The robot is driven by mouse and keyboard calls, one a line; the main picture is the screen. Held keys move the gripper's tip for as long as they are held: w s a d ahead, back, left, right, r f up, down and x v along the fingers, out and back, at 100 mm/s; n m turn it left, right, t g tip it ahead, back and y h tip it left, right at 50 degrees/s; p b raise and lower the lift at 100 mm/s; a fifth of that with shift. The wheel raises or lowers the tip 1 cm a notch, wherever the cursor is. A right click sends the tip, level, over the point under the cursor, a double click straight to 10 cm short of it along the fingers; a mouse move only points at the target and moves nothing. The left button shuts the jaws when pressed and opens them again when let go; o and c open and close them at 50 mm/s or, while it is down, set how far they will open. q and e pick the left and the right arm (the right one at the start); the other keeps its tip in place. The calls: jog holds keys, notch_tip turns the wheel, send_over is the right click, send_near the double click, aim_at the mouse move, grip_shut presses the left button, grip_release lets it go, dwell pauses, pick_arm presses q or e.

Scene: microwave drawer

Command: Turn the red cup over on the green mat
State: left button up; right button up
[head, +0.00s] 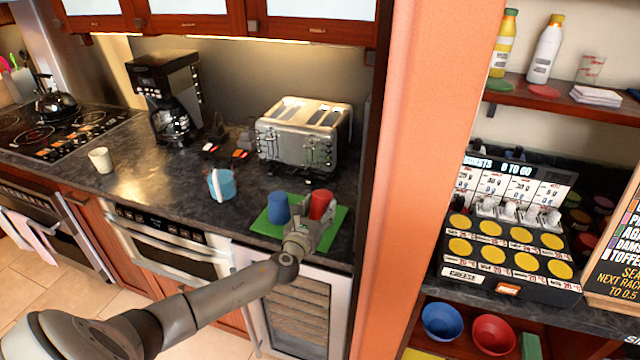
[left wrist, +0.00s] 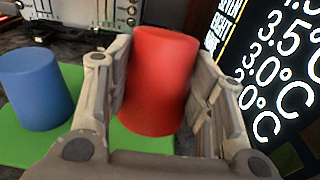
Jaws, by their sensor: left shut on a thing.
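The red cup (head: 320,204) is over the right part of the green mat (head: 268,229) on the dark counter. My left gripper (head: 314,222) is shut on the red cup, with a finger on each side. In the left wrist view the red cup (left wrist: 160,82) fills the space between the fingers, roughly upright with a slight tilt. I cannot tell whether its base touches the mat, nor clearly whether its mouth is up or down. My right gripper is not in view.
A blue cup (head: 278,207) stands on the mat just left of the red cup. A light-blue bucket-like container (head: 222,185) stands farther left. A toaster (head: 303,135) is behind the mat. An orange wall edge (head: 425,150) closes off the right side.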

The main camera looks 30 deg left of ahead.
aim_at(313, 206)
pick_arm(q)
jog(key=w+a, duration=0.1)
jog(key=w+a+r, duration=0.1)
jog(key=shift+w+a+r, duration=0.15)
jog(key=shift+a+r, duration=0.05)
jog(key=shift+a, duration=0.1)
jog(key=shift+r, duration=0.1)
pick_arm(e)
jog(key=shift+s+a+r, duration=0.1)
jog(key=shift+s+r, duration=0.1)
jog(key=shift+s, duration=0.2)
pick_arm(q)
jog(key=shift+r, duration=0.1)
jog(key=shift+f+b, duration=0.65)
jog(key=shift+f, duration=0.25)
notch_tip(313, 206, down, 4)
jog(key=b, duration=0.4)
jog(key=shift+f, duration=0.2)
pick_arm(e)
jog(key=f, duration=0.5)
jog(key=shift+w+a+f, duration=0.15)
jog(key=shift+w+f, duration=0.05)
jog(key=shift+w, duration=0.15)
